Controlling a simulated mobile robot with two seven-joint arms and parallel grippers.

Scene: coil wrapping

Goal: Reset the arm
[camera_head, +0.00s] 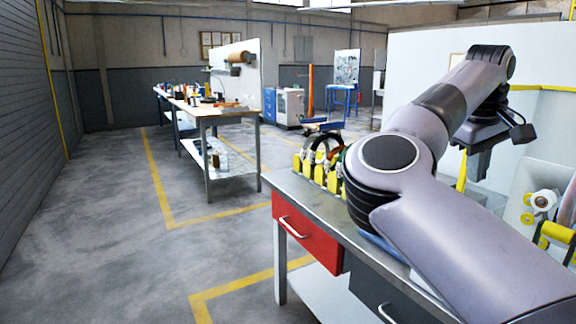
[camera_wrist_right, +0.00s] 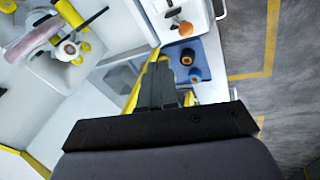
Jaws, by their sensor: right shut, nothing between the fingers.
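My right arm reaches in from the lower right of the head view, across the metal workbench (camera_head: 331,210). My right gripper (camera_head: 481,160) hangs at the arm's far end, above and behind the bench, and is shut. In the right wrist view the gripper (camera_wrist_right: 160,72) shows its fingers together, with nothing held. My left gripper is not in view.
Yellow holders with coils (camera_head: 318,170) stand at the bench's far end. A red drawer (camera_head: 307,238) is below. A white machine with yellow rollers (camera_head: 556,232) stands at right. A blue mat (camera_wrist_right: 203,62) lies near the gripper. The floor at left is clear.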

